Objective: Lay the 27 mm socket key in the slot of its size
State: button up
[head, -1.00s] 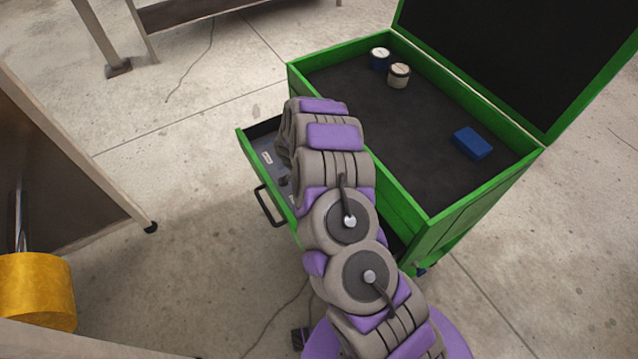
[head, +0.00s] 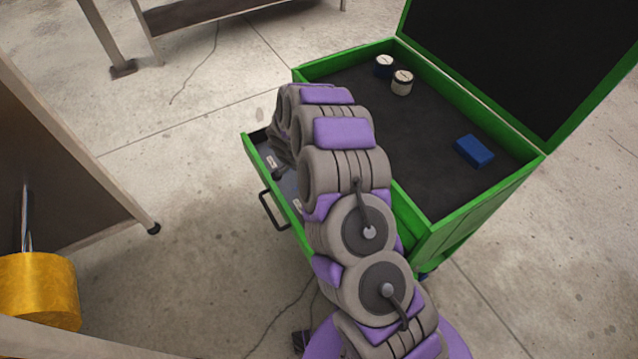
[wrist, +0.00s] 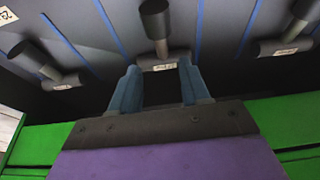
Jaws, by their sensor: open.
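In the wrist view my gripper (wrist: 158,66) is open, its two blue-grey fingers on either side of the bar end of a dark T-shaped socket key (wrist: 155,20). I cannot tell whether they touch it. A second socket key (wrist: 40,62) lies to the left and a third (wrist: 298,18) to the right. Each has a small pale label on its crossbar, too blurred to read, so I cannot tell which is 27 mm. The keys lie in the open drawer (head: 271,190) of the green cabinet. In the head view my arm hides the gripper and much of the drawer.
Blue lines (wrist: 197,32) divide the dark drawer floor. A partly cut-off size label (wrist: 8,14) shows at upper left. The green cabinet top (head: 420,235) holds two small round containers (head: 402,82) and a blue block (head: 474,151). A table with a yellow cylinder (head: 38,290) stands left.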

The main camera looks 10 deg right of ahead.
jog(key=s+d+r+n+g+y, duration=0.1)
jog(key=s+r+n, duration=0.3)
jog(key=s+r, duration=0.7)
jog(key=s+d+r+n+g, duration=0.1)
jog(key=s+r+n, duration=0.45)
jog(key=r, duration=0.95)
jog(key=s+r+n+y, duration=0.1)
jog(key=s+r+n, duration=0.1)
jog(key=s, duration=1)
jog(key=s+r+n+g+y, duration=0.1)
jog(key=s+r+n, duration=0.2)
jog(key=s, duration=1)
jog(key=shift+d+r+y, duration=0.2)
jog(key=shift+r+y, duration=0.1)
jog(key=shift+r, duration=0.4)
